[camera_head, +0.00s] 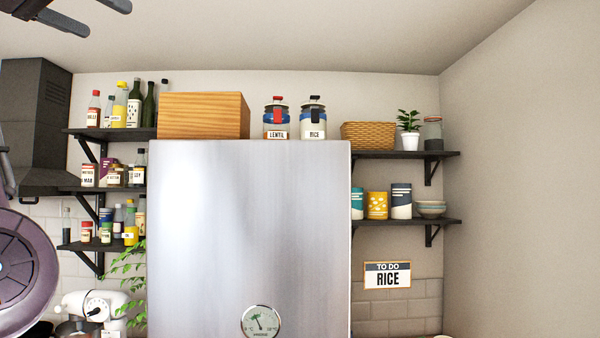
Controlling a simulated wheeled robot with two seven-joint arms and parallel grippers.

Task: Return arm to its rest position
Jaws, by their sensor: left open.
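My left gripper (108,18) is at the top left corner, partly cut off by the picture's edge. Its two dark fingers are apart, with nothing between them. It is high up in front of the ceiling and wall, apart from the shelves and the fridge. A rounded purple-grey part of my left arm (26,262) shows at the lower left edge. The rest of that arm is mostly outside the picture. My right gripper is not in view.
A tall steel fridge (245,225) fills the middle. A wooden box (203,115), lentil jar (276,120) and rice jar (313,120) stand on top. Loaded shelves (408,221) flank it. A dark hood (35,125) and white mixer (93,307) are at left.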

